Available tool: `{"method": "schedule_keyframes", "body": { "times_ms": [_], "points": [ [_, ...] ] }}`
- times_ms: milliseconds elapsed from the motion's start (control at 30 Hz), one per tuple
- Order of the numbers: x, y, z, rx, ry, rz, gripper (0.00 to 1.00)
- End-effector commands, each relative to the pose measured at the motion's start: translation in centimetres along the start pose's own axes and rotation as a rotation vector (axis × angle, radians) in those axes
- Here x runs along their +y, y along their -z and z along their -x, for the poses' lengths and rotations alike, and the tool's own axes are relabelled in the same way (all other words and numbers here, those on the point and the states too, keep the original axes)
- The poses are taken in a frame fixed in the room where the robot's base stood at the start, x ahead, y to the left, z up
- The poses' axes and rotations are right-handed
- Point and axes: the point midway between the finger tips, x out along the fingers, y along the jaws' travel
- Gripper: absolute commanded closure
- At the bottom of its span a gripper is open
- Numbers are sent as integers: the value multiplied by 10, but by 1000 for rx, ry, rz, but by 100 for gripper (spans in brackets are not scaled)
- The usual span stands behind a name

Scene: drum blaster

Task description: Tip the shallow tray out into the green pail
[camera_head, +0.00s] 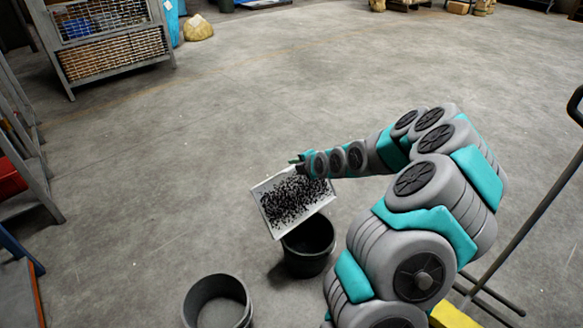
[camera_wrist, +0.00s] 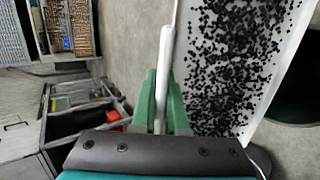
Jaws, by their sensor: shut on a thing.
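The shallow white tray (camera_head: 262,189) is held up in the air at a slant, with many small black bits spread over its floor. My gripper (camera_head: 298,162) is shut on the tray's rim at its far side. In the wrist view my gripper's green fingers (camera_wrist: 162,95) pinch the tray's pale rim (camera_wrist: 166,50), and the bits lie to the right. A dark, greenish-looking pail (camera_head: 308,262) stands on the floor just below the tray's near right edge, its mouth partly hidden by the tray. No bits are seen falling. The pail's contents are too dark to tell.
A second, dark grey pail (camera_head: 216,302) stands to the near left. A cart pole (camera_head: 535,212) rises at the right. A slatted crate (camera_head: 112,55) stands at the far left, and shelving lines the left edge. The middle floor is clear.

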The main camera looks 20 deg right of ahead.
Motion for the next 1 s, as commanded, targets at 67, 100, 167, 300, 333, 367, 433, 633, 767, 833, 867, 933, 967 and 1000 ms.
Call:
{"method": "schedule_keyframes", "body": {
  "times_ms": [67,100,167,300,333,367,433,633,767,833,867,933,967,1000],
  "points": [
    [-4,0,2,-1,-20,-4,100],
    [-5,-1,4,0,-27,-4,100],
    [-7,-1,6,-1,-40,-6,100],
    [-10,-3,11,-2,-70,-9,100],
    [-10,-3,12,-3,-77,-11,100],
    [-11,-3,14,-3,-84,-11,100],
    [-12,-3,16,-3,-100,-12,100],
    [-18,-3,23,-1,-143,-19,100],
    [-21,-4,28,-2,-174,-24,100],
    [-22,-5,31,-3,-190,-25,100],
    [-23,-5,32,-3,-197,-25,100],
    [-25,-6,35,-3,-213,-27,100],
    [-26,-6,37,-3,-221,-28,100],
    [-28,-6,38,-3,-230,-30,100]
  ]
}}
